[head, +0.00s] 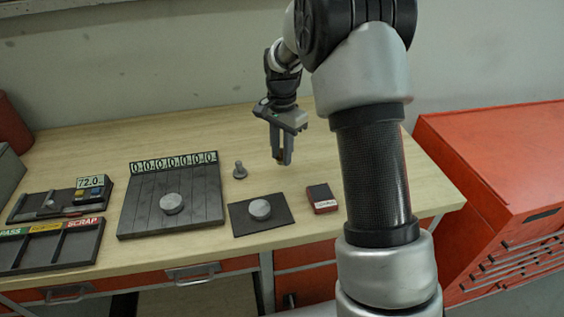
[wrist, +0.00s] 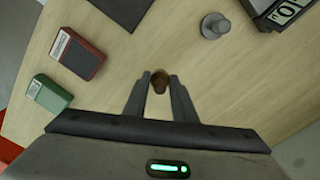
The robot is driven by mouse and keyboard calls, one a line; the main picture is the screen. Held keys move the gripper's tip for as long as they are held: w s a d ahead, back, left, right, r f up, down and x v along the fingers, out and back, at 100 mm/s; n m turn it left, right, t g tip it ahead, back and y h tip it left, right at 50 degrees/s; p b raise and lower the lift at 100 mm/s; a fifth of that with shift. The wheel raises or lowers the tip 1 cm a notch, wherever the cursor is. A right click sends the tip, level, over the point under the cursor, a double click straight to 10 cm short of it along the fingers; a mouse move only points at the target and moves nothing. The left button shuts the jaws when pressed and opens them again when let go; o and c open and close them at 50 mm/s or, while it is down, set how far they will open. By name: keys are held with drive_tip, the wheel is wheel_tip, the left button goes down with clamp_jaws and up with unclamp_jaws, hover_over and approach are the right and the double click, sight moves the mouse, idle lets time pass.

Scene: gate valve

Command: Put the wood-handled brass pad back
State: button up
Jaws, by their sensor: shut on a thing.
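My gripper (head: 281,158) points down over the back right part of the wooden bench. In the wrist view its fingers (wrist: 160,85) are closed around a small brown, round-topped piece (wrist: 160,80), which looks like the wood handle of the brass pad. The rest of the pad is hidden, and I cannot tell whether it touches the bench. In the head view the held piece is barely visible between the fingertips.
A grey knobbed piece (head: 240,170) stands left of my gripper. A dark mat with a grey disc (head: 260,209) and a red box (head: 322,201) lie in front. A green box (wrist: 49,93) shows in the wrist view. A slotted plate (head: 140,208) and labelled tray (head: 60,248) lie left.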

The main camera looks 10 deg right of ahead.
drive_tip(key=shift+f, duration=1.7)
drive_tip(key=shift+f, duration=0.15)
drive_tip(key=o, duration=1)
